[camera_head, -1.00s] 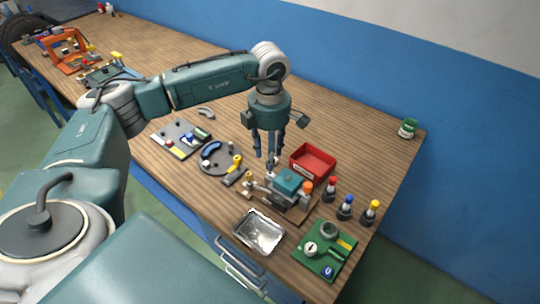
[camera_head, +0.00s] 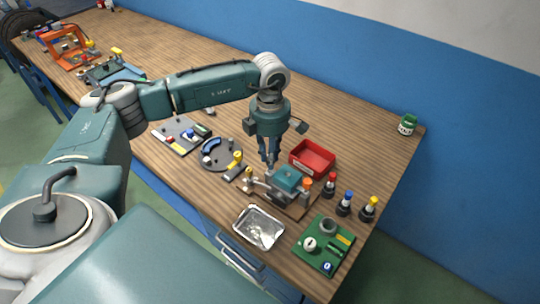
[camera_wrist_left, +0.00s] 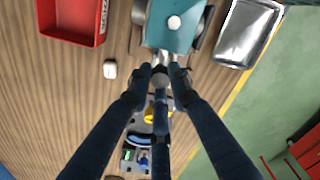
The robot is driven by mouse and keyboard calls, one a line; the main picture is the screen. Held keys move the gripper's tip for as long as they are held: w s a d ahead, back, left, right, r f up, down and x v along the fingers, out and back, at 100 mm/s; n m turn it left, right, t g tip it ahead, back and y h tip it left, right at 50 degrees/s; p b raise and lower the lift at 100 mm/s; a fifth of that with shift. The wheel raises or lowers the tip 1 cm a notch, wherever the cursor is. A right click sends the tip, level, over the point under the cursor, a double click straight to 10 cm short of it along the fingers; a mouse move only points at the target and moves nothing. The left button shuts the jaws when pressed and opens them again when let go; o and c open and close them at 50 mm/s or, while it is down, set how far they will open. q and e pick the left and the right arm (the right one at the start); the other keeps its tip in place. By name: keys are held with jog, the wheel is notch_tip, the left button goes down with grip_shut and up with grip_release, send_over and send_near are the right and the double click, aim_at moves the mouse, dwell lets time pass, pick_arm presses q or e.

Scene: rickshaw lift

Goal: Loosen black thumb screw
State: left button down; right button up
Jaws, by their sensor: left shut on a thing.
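The knob sits beside the teal block (camera_wrist_left: 174,34), close to a metal shaft. The fingers hide most of the knob, and its thread cannot be seen. My right gripper is not in view.
A red bin (camera_head: 312,158) stands behind the fixture and a metal tray (camera_head: 259,228) in front. Several colour-capped bottles (camera_head: 344,204) and a green board (camera_head: 323,245) lie to the right. A round grey plate (camera_head: 221,155) is to the left.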

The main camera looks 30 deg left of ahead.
pick_arm(q)
jog(key=shift+f+n+b, duration=0.1)
jog(key=shift+n+b, duration=0.7)
jog(key=shift+n, duration=0.3)
jog(key=n+b, duration=0.1)
jog(key=n, duration=0.1)
jog(key=shift+n, duration=0.4)
jog(key=n+b, duration=0.2)
jog(key=n, duration=0.3)
jog(key=n+b, duration=0.1)
jog(key=n, duration=0.3)
jog(key=shift+n, duration=0.4)
jog(key=shift+r+n+b, duration=0.2)
jog(key=shift+n+b, duration=0.2)
jog(key=shift+n, duration=1.1)
jog(key=c, duration=1.6)
grip_release()
